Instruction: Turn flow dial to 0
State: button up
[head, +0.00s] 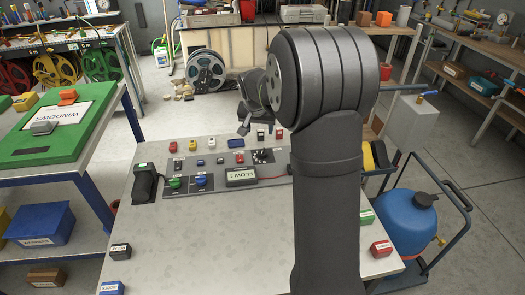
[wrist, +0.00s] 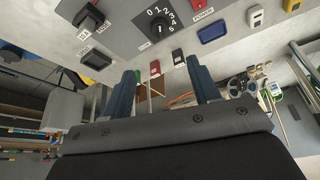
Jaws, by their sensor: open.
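The flow dial (wrist: 157,27) is a black round knob on a dark panel, ringed by white numbers, in the wrist view. Its pointer is too small to read surely. In the head view the dial (head: 262,156) is small, on the grey panel left of my arm. My gripper (wrist: 161,66) is open and empty, with two blue fingers spread apart below the dial in the wrist view. It is apart from the dial. In the head view the gripper (head: 244,127) is mostly hidden by my arm. A display box (head: 242,177) reads FLOW with an unclear digit.
A blue tank (head: 400,222) stands right of the bench. The bench front (head: 200,250) is mostly clear.

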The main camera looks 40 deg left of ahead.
aim_at(263, 151)
jog(key=x, duration=1.6)
jog(key=shift+f, duration=0.3)
jog(key=shift+c, duration=0.5)
jog(key=c, duration=0.9)
jog(key=shift+n, duration=0.4)
jog(key=shift+w+n+g+y, duration=0.1)
jog(key=shift+n+g+y, duration=0.35)
jog(key=shift+n, duration=0.85)
jog(key=shift+w+n+g+y, duration=0.1)
jog(key=shift+n+g+y, duration=0.3)
jog(key=shift+n, duration=0.9)
jog(key=o, duration=1)
